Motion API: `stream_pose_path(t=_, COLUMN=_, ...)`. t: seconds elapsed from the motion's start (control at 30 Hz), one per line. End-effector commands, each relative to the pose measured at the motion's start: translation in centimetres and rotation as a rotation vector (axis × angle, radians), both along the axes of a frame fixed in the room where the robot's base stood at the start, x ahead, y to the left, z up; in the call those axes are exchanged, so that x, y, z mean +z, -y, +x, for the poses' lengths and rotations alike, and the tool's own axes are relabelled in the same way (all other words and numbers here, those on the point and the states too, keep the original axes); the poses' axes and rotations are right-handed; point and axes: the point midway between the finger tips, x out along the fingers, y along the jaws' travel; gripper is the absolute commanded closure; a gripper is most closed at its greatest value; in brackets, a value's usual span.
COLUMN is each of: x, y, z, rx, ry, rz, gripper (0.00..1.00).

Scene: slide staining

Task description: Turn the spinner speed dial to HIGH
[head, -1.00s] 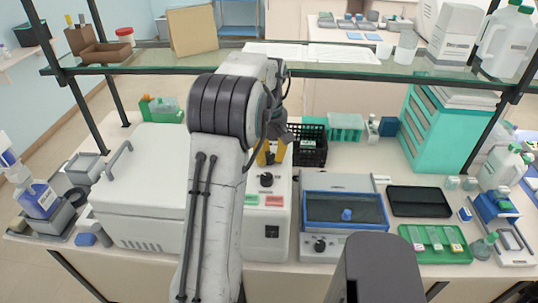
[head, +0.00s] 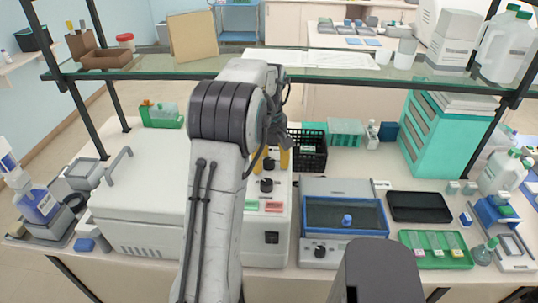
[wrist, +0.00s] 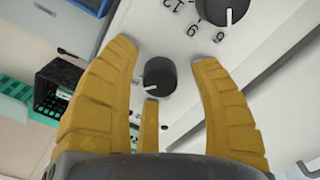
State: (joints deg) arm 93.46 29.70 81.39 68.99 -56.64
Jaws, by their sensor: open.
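A white box (head: 281,225) stands in the middle of the bench. Its panel has two black dials, a farther dial (head: 268,163) and a nearer dial (head: 267,185). My gripper (head: 270,170) is open over the panel, its yellow fingers on either side of the farther dial. In the wrist view, my gripper (wrist: 165,55) has this black dial (wrist: 160,77) between its fingers, with a white mark at its lower left. I cannot tell whether the fingers touch it. The other dial (wrist: 222,10), with printed numbers, lies beyond the fingertips. No HIGH label is readable.
A black crate (head: 318,160) stands behind the box. A blue-rimmed tray device (head: 345,228) with its own knob is to the right, and a large white lidded unit (head: 140,195) to the left. A glass shelf (head: 350,75) crosses above the bench.

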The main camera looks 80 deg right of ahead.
Motion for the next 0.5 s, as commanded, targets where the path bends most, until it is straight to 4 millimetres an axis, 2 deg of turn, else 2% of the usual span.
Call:
stream_pose_path(t=0.17, x=1.4, y=0.1, z=0.0, rx=0.0, ry=-0.001, rz=-0.004, gripper=0.43)
stream_pose_path(t=0.5, x=7.1, y=0.1, z=0.0, rx=0.0, ry=0.0, rz=-0.005, gripper=0.43)
